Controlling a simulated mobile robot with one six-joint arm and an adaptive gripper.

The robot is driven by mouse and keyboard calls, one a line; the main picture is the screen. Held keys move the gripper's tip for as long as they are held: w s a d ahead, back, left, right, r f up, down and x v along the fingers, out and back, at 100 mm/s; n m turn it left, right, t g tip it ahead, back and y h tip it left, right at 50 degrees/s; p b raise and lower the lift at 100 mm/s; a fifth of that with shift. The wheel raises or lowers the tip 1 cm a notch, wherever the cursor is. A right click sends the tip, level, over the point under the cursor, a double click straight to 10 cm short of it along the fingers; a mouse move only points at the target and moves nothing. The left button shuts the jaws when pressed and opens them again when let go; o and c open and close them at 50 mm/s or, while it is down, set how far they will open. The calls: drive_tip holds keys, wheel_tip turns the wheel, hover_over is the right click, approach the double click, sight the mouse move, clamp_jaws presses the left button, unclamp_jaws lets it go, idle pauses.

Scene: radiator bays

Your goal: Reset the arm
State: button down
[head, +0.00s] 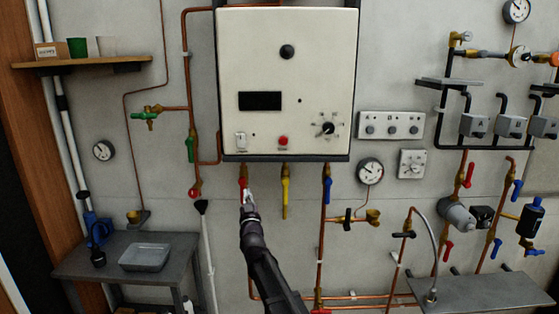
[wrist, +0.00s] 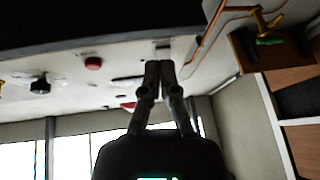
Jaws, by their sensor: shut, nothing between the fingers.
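My gripper (head: 249,196) is shut and empty in the head view. It is at the end of my dark arm, which reaches up from the bottom middle. Its tips are just below the left part of the white boiler box (head: 288,60), close to a red valve handle (head: 243,184); I cannot tell whether they touch. In the wrist view my gripper (wrist: 160,72) shows its two fingers together, in front of the boiler's underlit front with a red button (wrist: 93,63) and a black knob (wrist: 40,86).
A yellow valve handle (head: 285,190) and a blue one (head: 327,188) hang under the boiler. A grey table (head: 180,256) with a tray (head: 145,257) stands at left. Copper pipes, gauges and a grey bench (head: 485,292) are at right. A shelf (head: 80,65) is at upper left.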

drive_tip(key=s+d+f+g, duration=0.5)
drive_tip(key=d+f+g, duration=0.15)
drive_tip(key=f, duration=0.25)
drive_tip(key=s+d+f+g, duration=0.45)
drive_tip(key=d+f, duration=0.25)
drive_tip(key=f, duration=0.2)
drive_tip(key=s+d+f+m+g+h, duration=0.1)
drive_tip(key=s+d+g, duration=0.3)
drive_tip(key=s, duration=0.4)
drive_tip(key=s+d+f+m+g+h, duration=0.1)
drive_tip(key=s+d+f+g, duration=0.2)
drive_tip(key=s+d, duration=0.3)
drive_tip(key=s+d+f+m+g+h, duration=0.1)
drive_tip(key=s+d+f+g, duration=0.3)
drive_tip(key=s, duration=0.6)
drive_tip(key=shift+d+f+g+h, duration=0.3)
drive_tip(key=shift+d+h, duration=0.1)
drive_tip(key=shift+h, duration=0.1)
